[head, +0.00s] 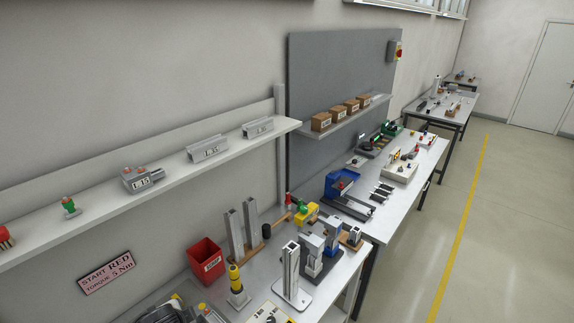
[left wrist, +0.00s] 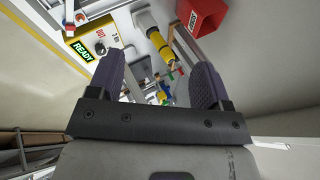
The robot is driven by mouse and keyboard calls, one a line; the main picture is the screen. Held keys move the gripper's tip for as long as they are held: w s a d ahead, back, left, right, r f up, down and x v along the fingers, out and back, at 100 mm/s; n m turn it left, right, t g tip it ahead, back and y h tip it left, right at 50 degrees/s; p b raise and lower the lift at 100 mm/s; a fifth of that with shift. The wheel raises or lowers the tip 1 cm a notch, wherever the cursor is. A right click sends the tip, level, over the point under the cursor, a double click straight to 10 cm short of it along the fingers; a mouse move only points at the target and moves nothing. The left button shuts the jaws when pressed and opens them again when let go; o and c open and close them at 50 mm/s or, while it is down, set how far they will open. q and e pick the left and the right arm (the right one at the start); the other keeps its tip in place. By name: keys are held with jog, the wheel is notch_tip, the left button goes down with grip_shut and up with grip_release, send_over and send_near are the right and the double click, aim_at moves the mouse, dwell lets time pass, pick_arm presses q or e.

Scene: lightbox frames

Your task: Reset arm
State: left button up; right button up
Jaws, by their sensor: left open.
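My left gripper (left wrist: 155,85) shows in the left wrist view with its two dark fingers spread apart. It is open and nothing sits between the fingers. Past the fingertips are a yellow and black post (left wrist: 158,45) and a red bin (left wrist: 203,14), apart from the gripper as far as I can see. In the head view neither gripper is visible. The same red bin (head: 205,261) and yellow and black post (head: 236,284) stand on the near workbench there.
The near workbench (head: 335,283) holds metal uprights (head: 292,268) and several fixtures. A wall shelf (head: 110,203) with parts runs above it on the left. More benches (head: 445,110) stretch to the back. The floor (head: 500,230) on the right is clear, with a yellow line (head: 468,215).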

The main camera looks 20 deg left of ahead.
pick_arm(q)
jog(key=s+d+r+n+t+h+p, duration=0.1)
jog(key=s+d+r+p, duration=0.1)
jog(key=s+d, duration=0.25)
jog(key=s+d+r+n+t+h+p, duration=0.1)
jog(key=s+d+r+p, duration=0.15)
jog(key=d, duration=0.35)
jog(key=s+d+f+n+g+h+p, duration=0.1)
jog(key=s+d+f+g, duration=0.1)
jog(key=s, duration=0.6)
jog(key=s+d+f+n+g+h+p, duration=0.1)
jog(key=s+d, duration=0.3)
jog(key=s, duration=0.4)
jog(key=shift+s+d+f+n+g+p, duration=0.15)
jog(key=shift+f+n+g+p, duration=0.4)
jog(key=shift+f+p, duration=0.2)
